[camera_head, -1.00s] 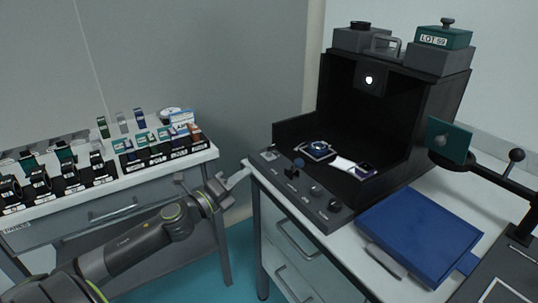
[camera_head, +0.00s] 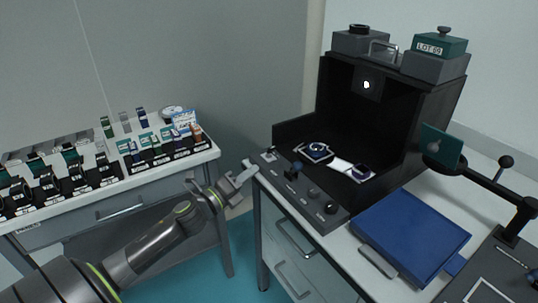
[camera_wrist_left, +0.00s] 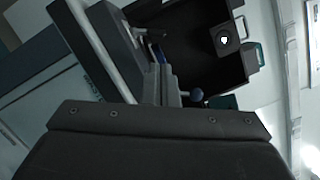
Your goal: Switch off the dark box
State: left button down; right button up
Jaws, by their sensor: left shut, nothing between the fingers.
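The dark box (camera_head: 296,131) is a black open-fronted cabinet on the right table, with a small lit white spot on a square plate (camera_head: 367,85) on its inner back wall. My left gripper (camera_head: 247,175) is shut and empty, just left of the strip's left end, near the table corner. In the left wrist view the lit box (camera_wrist_left: 222,40) shows beyond my fingers (camera_wrist_left: 160,85). My right gripper is not in view.
Inside the box lie a watch (camera_head: 318,151) and a white strap piece (camera_head: 341,164). A blue case (camera_head: 412,236) lies right of the strip. A left table (camera_head: 110,205) holds several watches on stands. A jointed stand arm (camera_head: 485,180) is at right.

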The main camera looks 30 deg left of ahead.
aim_at(269, 167)
pick_arm(q)
jog(key=p+x, duration=0.6)
jog(key=shift+w+d+r, duration=0.1)
jog(key=shift+w, duration=0.15)
jog(key=shift+w+d+p, duration=0.1)
jog(key=shift+w+p, duration=0.2)
jog(key=shift+w, duration=0.2)
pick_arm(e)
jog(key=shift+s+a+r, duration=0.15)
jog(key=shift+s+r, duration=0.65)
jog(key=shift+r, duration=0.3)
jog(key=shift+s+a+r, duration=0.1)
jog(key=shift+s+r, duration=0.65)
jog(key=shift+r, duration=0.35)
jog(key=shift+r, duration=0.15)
